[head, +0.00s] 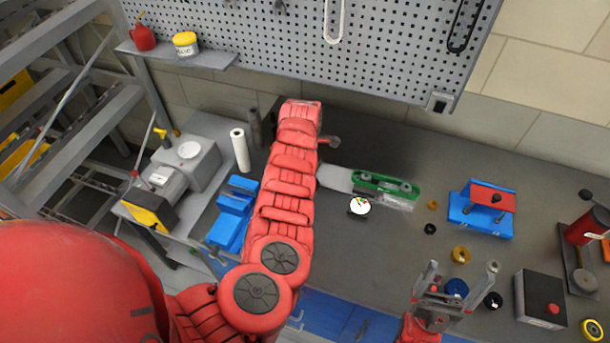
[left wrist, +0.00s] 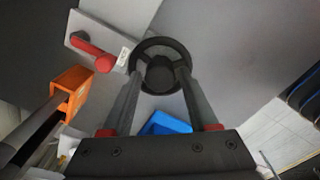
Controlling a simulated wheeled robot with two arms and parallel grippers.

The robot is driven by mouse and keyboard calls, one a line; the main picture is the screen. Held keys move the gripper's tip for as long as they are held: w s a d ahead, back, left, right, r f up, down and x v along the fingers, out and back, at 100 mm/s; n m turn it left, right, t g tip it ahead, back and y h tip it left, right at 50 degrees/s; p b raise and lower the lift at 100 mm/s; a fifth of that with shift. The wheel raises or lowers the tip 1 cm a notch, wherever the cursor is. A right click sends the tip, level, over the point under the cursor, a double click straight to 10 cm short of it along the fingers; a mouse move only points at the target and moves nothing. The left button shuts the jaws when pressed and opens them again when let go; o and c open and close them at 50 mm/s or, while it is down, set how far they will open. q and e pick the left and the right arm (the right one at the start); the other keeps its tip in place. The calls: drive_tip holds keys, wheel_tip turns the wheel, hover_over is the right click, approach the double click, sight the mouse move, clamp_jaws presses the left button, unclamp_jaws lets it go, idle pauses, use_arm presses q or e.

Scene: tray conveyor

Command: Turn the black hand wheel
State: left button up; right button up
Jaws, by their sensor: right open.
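The black hand wheel (left wrist: 160,43), a dark ring with spokes and a hub, shows at the upper middle of the left wrist view. My left gripper (left wrist: 161,74) points at it with its two fingers spread apart. The fingertips overlap the wheel's lower part in the picture; I cannot tell whether they touch it. In the head view I cannot make out the wheel, and my left arm hides the left gripper. My right gripper (head: 462,272) is open and empty over the front of the bench at the lower right.
A red-handled lever (left wrist: 92,52) is left of the wheel, with an orange part (left wrist: 71,88) below it. On the bench (head: 375,260) are a green-edged fixture (head: 385,184), a white dial (head: 359,206), a blue-and-red fixture (head: 481,214) and a box with a red button (head: 540,298).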

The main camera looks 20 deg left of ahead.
use_arm(q)
clamp_jaws()
drive_tip(key=shift+m, duration=0.3)
